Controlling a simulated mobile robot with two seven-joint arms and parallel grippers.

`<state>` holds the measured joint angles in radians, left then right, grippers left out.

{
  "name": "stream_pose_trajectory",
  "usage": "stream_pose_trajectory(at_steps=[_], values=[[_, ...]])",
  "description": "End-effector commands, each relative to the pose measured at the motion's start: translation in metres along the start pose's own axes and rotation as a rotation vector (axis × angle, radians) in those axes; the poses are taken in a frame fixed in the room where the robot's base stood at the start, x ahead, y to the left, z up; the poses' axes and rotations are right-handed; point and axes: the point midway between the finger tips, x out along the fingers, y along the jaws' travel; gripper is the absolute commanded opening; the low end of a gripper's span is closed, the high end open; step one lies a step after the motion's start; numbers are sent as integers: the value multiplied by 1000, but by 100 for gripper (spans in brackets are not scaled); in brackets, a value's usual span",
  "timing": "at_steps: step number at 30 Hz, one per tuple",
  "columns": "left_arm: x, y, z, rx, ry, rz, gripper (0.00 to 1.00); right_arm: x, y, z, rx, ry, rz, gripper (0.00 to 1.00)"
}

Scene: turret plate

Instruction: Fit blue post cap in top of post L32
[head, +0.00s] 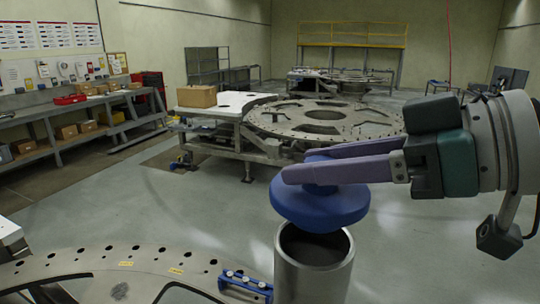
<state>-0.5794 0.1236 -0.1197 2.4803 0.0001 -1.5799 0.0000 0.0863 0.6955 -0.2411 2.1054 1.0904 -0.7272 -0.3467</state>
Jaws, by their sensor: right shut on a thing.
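The blue post cap (318,204) is a rounded blue piece with a narrower upper part. My right gripper (298,166) comes in from the right, and its purple fingers are shut on the upper part of the cap. A grey metal post (314,278) stands upright below, with its round open top showing. The cap is above the post's opening and slightly tilted. Its underside overlaps the far rim in the picture, and I cannot tell whether they touch. No label is readable on the post. My left gripper is not in view.
A near turret plate (119,291) with holes and a blue bracket (245,284) lies left of the post. A large round plate (325,115) on a stand and a cardboard box (197,96) are behind. A workbench (75,110) runs along the left wall.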

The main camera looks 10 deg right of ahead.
Motion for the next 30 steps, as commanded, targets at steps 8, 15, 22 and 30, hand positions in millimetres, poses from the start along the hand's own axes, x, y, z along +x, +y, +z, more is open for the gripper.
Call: stream_pose_trajectory(at_steps=[8,15,22,30], values=[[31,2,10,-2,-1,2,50,12,0,33,1,3,1,0],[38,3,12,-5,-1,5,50,15,0,40,0,3,1,0],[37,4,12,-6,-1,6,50,14,0,40,0,2,1,0],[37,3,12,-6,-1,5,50,14,0,40,-1,1,1,0]])
